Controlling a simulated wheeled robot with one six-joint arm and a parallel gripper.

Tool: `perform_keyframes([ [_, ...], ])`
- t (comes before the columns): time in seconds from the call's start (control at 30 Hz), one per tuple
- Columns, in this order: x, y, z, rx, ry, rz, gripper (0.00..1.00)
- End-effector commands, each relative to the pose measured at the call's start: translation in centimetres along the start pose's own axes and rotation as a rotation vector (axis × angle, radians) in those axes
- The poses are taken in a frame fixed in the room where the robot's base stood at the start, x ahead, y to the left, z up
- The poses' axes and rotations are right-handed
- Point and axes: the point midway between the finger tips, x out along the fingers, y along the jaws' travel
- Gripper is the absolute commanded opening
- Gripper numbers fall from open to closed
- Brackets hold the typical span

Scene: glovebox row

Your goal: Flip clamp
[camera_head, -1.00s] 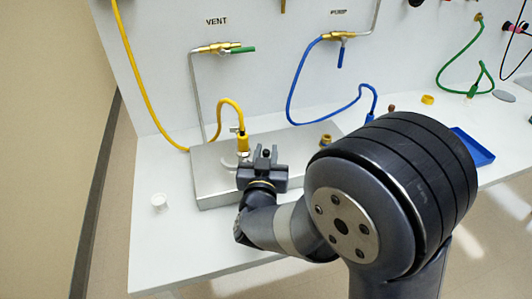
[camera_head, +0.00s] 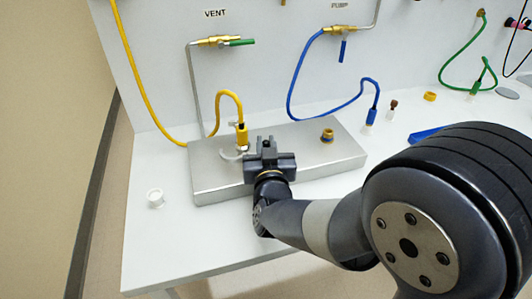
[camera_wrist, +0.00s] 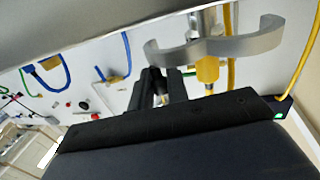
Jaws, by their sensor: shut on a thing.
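The silver clamp (camera_head: 231,154) is at the base of the yellow hose's fitting (camera_head: 242,136), on top of the metal box. In the wrist view the clamp (camera_wrist: 232,46) is a curved open C shape partly around the fitting (camera_wrist: 208,70). My gripper (camera_head: 266,147) is just right of the fitting, low over the box. In the wrist view its fingers (camera_wrist: 160,82) are close together at the clamp's left end and shut on it. The exact contact is dark and partly hidden.
The metal box (camera_head: 210,180) has a bare brass port (camera_head: 327,136) at right. A white cap (camera_head: 155,198) lies on the bench at left. The blue hose end (camera_head: 373,112) and a blue tray (camera_head: 428,135) are at right.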

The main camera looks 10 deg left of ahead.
Motion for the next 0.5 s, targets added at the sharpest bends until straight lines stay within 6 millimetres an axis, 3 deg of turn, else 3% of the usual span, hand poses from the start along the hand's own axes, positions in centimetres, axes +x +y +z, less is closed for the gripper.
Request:
perform_keyframes([
  [0.5,1.3,0.1,0.4,-0.001,0.002,-0.254,0.0],
])
